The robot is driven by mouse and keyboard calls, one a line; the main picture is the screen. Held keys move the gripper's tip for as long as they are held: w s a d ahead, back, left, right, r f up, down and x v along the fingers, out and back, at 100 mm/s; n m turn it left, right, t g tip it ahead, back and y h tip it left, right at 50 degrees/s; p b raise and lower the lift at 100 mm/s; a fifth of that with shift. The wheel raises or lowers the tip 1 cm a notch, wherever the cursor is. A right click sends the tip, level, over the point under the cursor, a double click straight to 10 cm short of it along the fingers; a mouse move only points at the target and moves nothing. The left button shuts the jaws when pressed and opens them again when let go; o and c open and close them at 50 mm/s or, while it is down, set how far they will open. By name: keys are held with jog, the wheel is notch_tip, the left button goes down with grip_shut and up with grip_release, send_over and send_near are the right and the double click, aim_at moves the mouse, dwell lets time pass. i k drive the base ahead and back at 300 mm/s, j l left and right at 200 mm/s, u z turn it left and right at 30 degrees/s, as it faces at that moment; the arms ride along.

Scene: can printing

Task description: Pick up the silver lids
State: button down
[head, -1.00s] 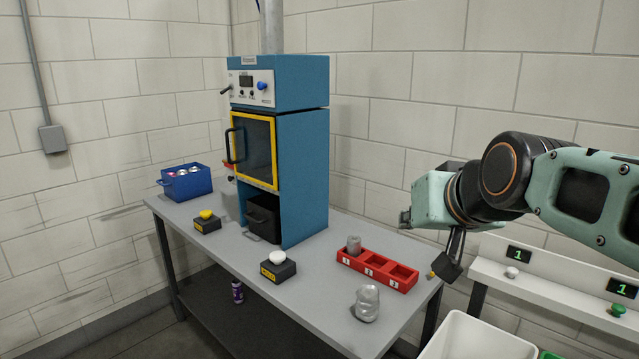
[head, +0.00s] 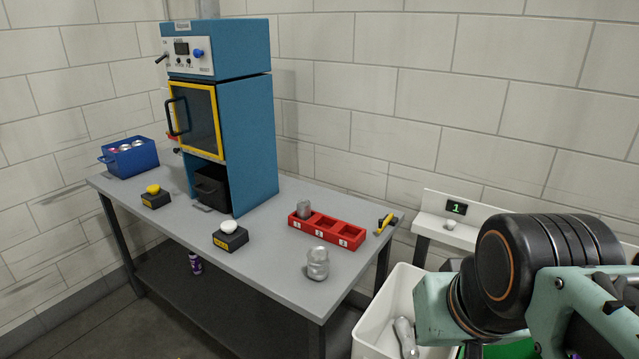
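Small round silver and pink tops show in the blue box (head: 133,165) at the table's far left end; I cannot tell whether these are the silver lids. A silver can-like piece (head: 318,263) stands on the table's near right part. A silver piece (head: 405,337) lies in the white bin. My arm fills the lower right, by the white bin. My gripper's fingers are not visible, so its opening and contents are hidden.
A blue machine (head: 245,140) with a yellow-framed door stands at the back of the grey table (head: 270,270). Yellow and white button boxes (head: 230,237) sit in front. A yellow-handled tool (head: 385,222) lies at the right edge. The white bin (head: 372,330) and a white shelf are at right.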

aim_at(304, 206)
jog(key=i+j, duration=0.25)
jog(key=i+j+z, duration=0.15)
jog(key=j, duration=0.35)
jog(key=i+j, duration=0.35)
